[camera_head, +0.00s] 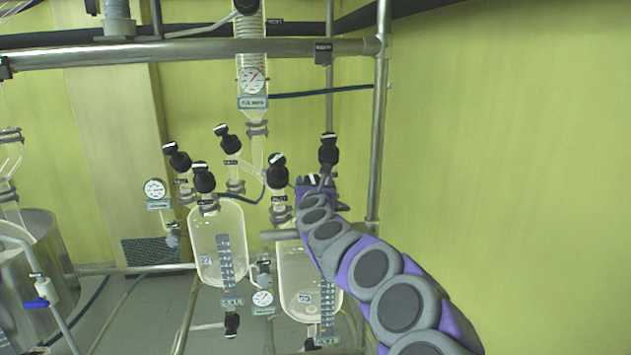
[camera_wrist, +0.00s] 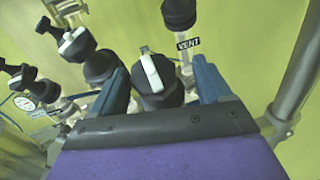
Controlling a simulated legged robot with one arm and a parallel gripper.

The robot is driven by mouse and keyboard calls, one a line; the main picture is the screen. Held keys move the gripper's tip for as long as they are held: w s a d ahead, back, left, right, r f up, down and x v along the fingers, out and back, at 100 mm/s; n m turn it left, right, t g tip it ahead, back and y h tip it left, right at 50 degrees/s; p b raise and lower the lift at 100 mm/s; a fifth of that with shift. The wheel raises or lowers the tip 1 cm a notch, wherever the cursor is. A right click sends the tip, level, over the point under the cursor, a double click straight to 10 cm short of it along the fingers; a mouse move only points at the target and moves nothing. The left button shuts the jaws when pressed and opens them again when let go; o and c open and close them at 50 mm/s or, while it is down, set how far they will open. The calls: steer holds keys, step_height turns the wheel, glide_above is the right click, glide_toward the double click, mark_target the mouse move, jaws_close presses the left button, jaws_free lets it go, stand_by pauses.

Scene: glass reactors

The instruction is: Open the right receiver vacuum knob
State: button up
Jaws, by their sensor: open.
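The right receiver (camera_head: 298,285) is a clear glass vessel with a scale strip, partly hidden by my arm. My gripper (camera_head: 314,182) is above it, among the black knobs over the vessel. In the wrist view my gripper (camera_wrist: 159,68) is open. A black knob with a white stripe (camera_wrist: 153,80) sits between its two blue-grey fingers, with small gaps visible at the sides. I cannot read a label on this knob. A black knob above a VENT label (camera_wrist: 180,14) stands just beyond, and it also shows in the head view (camera_head: 328,149).
Another black knob (camera_head: 278,171) is close to the left of my gripper. The left receiver (camera_head: 208,262) and its knobs (camera_head: 203,178) stand farther left. A vertical metal post (camera_head: 379,130) is close on the right. The wall beyond it is bare.

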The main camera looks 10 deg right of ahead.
mark_target(312, 180)
steer(key=shift+w+a, duration=0.35)
steer(key=shift+w, duration=0.2)
steer(key=shift+w+a, duration=0.35)
steer(key=shift+w, duration=0.2)
steer(key=shift+w+d, duration=0.45)
steer(key=shift+d, duration=0.4)
steer(key=shift+a, duration=0.55)
steer(key=c, duration=0.4)
steer(key=shift+d, duration=0.35)
steer(key=c, duration=0.6)
steer(key=shift+o, duration=0.2)
steer(key=shift+a, duration=0.1)
